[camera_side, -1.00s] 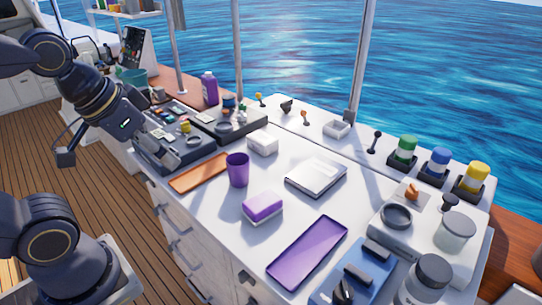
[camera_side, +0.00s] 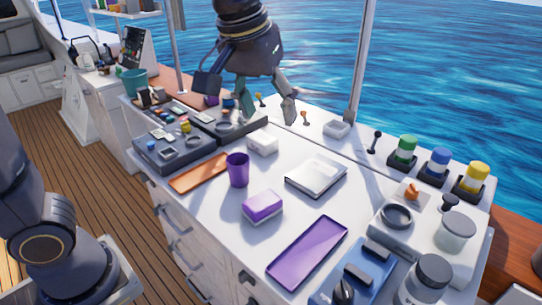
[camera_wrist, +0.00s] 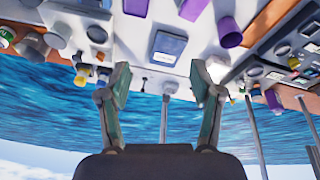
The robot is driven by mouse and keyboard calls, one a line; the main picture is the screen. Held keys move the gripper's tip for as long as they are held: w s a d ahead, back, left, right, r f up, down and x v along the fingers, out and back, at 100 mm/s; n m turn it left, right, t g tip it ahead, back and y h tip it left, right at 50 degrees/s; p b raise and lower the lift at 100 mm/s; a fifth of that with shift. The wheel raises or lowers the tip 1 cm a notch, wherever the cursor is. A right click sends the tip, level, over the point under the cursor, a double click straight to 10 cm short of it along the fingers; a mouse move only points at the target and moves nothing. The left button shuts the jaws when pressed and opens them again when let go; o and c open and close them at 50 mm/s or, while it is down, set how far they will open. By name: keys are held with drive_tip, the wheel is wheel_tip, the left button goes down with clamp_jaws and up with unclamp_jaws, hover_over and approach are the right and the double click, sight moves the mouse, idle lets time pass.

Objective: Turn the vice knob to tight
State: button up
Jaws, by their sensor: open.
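A blue vice-like block (camera_side: 322,293) with dark raised bars sits at the front right of the white counter in the side view. A small black knob (camera_side: 343,291) stands on its near end, partly cut off by the bottom edge. I cannot tell how tight it is set. My gripper (camera_side: 266,112) is open and empty, fingers downward, above the back of the counter and far from the knob. In the wrist view my gripper (camera_wrist: 160,76) shows both fingers spread with nothing between them. I cannot make out the knob in that view.
A purple tray (camera_side: 308,252), purple sponge (camera_side: 262,206), purple cup (camera_side: 237,170) and white scale-like box (camera_side: 316,177) stand on the counter. Green, blue and yellow-topped jars (camera_side: 406,150) line the back right. A window post (camera_side: 362,65) rises behind the counter.

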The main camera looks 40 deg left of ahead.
drive_tip(key=w+d+f+m+g, duration=0.1)
drive_tip(key=d+f, duration=0.1)
drive_tip(key=d, duration=0.4)
drive_tip(key=w+d+f+g, duration=0.1)
drive_tip(key=w+d+f, duration=0.15)
drive_tip(key=d, duration=0.25)
drive_tip(key=m+g, duration=0.2)
hover_over(346, 288)
wheel_tip(346, 288, down, 9)
wheel_tip(346, 288, down, 16)
drive_tip(key=shift+f, duration=0.2)
drive_tip(key=c, duration=1.2)
